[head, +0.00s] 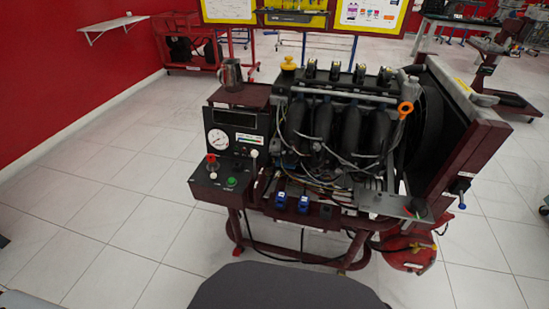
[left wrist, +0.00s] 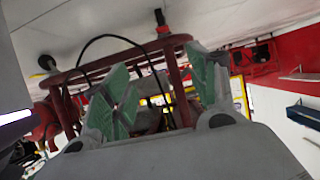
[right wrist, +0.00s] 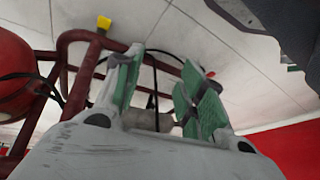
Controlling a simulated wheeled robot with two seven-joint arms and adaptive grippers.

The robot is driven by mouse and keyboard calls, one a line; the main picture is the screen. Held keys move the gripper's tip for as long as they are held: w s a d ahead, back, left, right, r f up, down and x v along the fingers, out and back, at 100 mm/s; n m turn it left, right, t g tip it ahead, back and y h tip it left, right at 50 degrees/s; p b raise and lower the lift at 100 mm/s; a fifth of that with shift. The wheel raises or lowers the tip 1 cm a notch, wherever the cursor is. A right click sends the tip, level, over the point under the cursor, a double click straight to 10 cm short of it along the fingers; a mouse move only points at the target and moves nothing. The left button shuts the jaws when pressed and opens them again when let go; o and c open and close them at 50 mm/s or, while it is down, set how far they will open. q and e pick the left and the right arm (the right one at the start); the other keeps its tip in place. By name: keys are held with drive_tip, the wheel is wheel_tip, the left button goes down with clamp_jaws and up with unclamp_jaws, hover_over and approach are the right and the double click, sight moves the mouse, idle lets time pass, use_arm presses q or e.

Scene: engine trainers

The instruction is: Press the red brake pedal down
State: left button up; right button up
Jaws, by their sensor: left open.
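The engine trainer (head: 340,130) stands ahead in the head view. Two blue pedal-like parts (head: 281,200) and a dark one (head: 326,211) sit along its lower front edge. I cannot make out a red pedal among them. My left gripper (left wrist: 160,85) shows in the left wrist view, its green-padded fingers apart with nothing between them. My right gripper (right wrist: 160,88) shows in the right wrist view, also with its fingers apart and empty. Both face the trainer's dark red tube frame (left wrist: 105,65), seen also in the right wrist view (right wrist: 85,75). Neither gripper shows in the head view.
A control panel (head: 222,176) with a gauge, a red knob and a green button is at the trainer's left. A radiator (head: 455,140) stands at its right. The tiled floor at left is clear.

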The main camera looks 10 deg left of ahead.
drive_tip(key=s+d+f+g+h+p, duration=0.1)
drive_tip(key=s+d+f+p, duration=0.55)
drive_tip(key=p, duration=1.15)
use_arm(q)
drive_tip(key=s+d+r+g+p, duration=0.2)
drive_tip(key=s+r+g+p, duration=0.4)
drive_tip(key=s+r+p, duration=0.2)
drive_tip(key=s+d+r+m+g+p, duration=0.1)
drive_tip(key=s+d+r+g+p, duration=0.2)
drive_tip(key=s+r+p, duration=0.6)
drive_tip(key=shift+s+d+r+g+y, duration=0.15)
drive_tip(key=shift+s+r+g+y, duration=0.25)
drive_tip(key=shift+s+r+g, duration=0.7)
use_arm(e)
drive_tip(key=s+d+r+g, duration=0.1)
drive_tip(key=s+d+r, duration=0.1)
drive_tip(key=s, duration=0.7)
drive_tip(key=s+d+r+g+h, duration=0.1)
drive_tip(key=s+d+r, duration=0.1)
drive_tip(key=s, duration=0.7)
drive_tip(key=shift+d+r+h, duration=0.3)
drive_tip(key=shift+r, duration=0.6)
use_arm(q)
drive_tip(key=shift+w+g, duration=0.3)
use_arm(e)
drive_tip(key=shift+f, duration=0.1)
